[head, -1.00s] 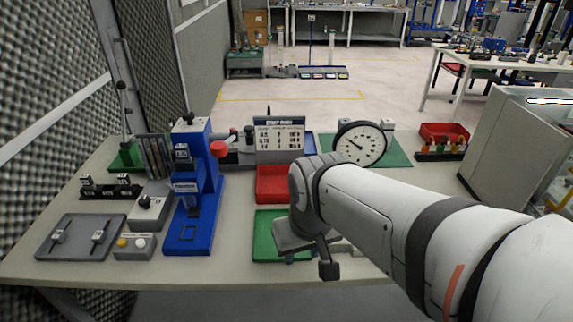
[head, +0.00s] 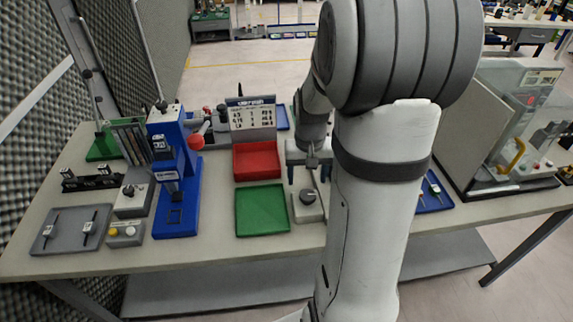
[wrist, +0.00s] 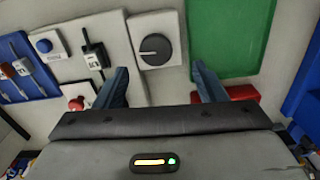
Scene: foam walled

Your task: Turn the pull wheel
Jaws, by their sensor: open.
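A pale box with a dark round knob, which may be the pull wheel (head: 306,198), stands on the bench right of the green tray. In the wrist view the dark knob (wrist: 155,48) shows clearly, with a light mark line across its face. My gripper (head: 308,174) points down above and behind this box, its blue fingers apart and empty. In the wrist view my gripper (wrist: 158,70) has the knob just beyond its fingertips, between them sideways. Nothing touches the knob as far as I can see. My arm hides the bench to the right.
The green tray (head: 262,209) and red tray (head: 257,161) lie left of the gripper. A blue press (head: 175,200) with a red ball handle stands further left. In the wrist view, a switch box (wrist: 97,60) and a blue-button box (wrist: 45,47) stand beside the knob box.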

